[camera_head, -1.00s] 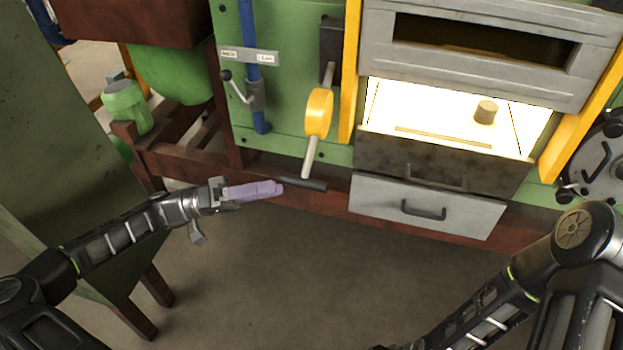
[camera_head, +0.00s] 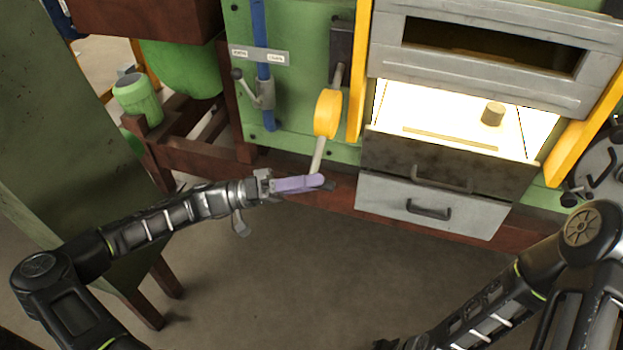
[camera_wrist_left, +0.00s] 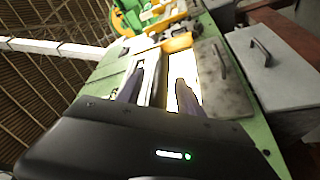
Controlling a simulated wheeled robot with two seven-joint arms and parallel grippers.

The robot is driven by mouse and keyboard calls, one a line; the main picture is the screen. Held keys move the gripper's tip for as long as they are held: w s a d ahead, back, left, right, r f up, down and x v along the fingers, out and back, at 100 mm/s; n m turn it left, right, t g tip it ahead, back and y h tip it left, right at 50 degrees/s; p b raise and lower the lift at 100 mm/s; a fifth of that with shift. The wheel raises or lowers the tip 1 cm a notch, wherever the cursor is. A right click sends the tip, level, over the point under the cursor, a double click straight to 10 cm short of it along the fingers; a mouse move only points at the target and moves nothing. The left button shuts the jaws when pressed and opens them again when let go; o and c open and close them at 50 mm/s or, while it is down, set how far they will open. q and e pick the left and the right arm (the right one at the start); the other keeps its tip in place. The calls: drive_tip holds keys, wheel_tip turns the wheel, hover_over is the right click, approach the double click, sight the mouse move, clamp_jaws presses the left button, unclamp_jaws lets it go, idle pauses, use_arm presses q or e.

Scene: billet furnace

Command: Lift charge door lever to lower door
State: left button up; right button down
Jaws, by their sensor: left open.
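The charge door lever (camera_head: 318,155) hangs down the green furnace front, with a yellow weight (camera_head: 327,113) on its shaft and a dark grip at its lower end. My left gripper (camera_head: 318,182) is open, its purple fingers overlapping the lever's lower end. The fingers hide most of the dark grip, and I cannot tell whether they touch it. The left wrist view shows the two fingers apart (camera_wrist_left: 158,92). The grey charge door (camera_head: 480,55) is raised, above a bright opening (camera_head: 455,115). My right gripper is out of view.
A small billet (camera_head: 493,113) stands in the bright opening. Below are a dark drawer front (camera_head: 440,165) and a grey drawer (camera_head: 430,205) with handles. A smaller lever (camera_head: 250,90) sits by a blue pipe (camera_head: 261,60). A green panel (camera_head: 60,140) stands left. The floor in front is clear.

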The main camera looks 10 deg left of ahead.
use_arm(q)
drive_tip(key=shift+c, duration=0.5)
clamp_jaws()
idle(0.9)
